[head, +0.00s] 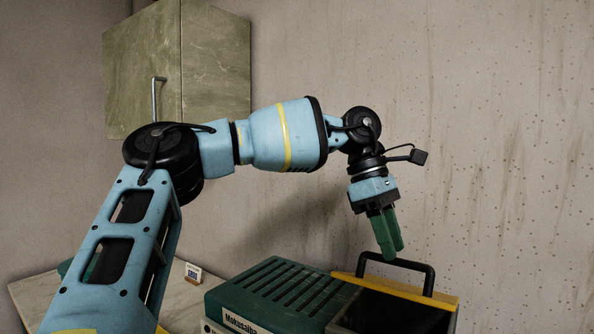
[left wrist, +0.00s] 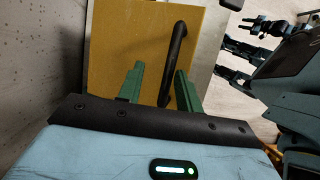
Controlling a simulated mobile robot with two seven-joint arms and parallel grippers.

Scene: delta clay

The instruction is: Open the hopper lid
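The hopper shows in the head view as a dark open-topped box (head: 385,313) at the bottom right. Its yellow lid (head: 447,298) shows as a band along the far side of the dark opening; how far it is raised I cannot tell. A black bar handle (head: 428,277) stands on the lid. In the left wrist view the lid is a broad yellow panel (left wrist: 115,45) with the handle (left wrist: 178,45) across it. My left gripper (head: 391,254) points down at the handle. Its green fingers (left wrist: 160,85) are apart, with the handle between them in the picture. My right gripper is not identifiable.
A green slatted housing (head: 275,290) adjoins the hopper on the left. A small white card (head: 193,272) stands on the pale counter (head: 38,298). A green cabinet (head: 215,65) hangs on the wall at upper left. The wall is close behind the hopper.

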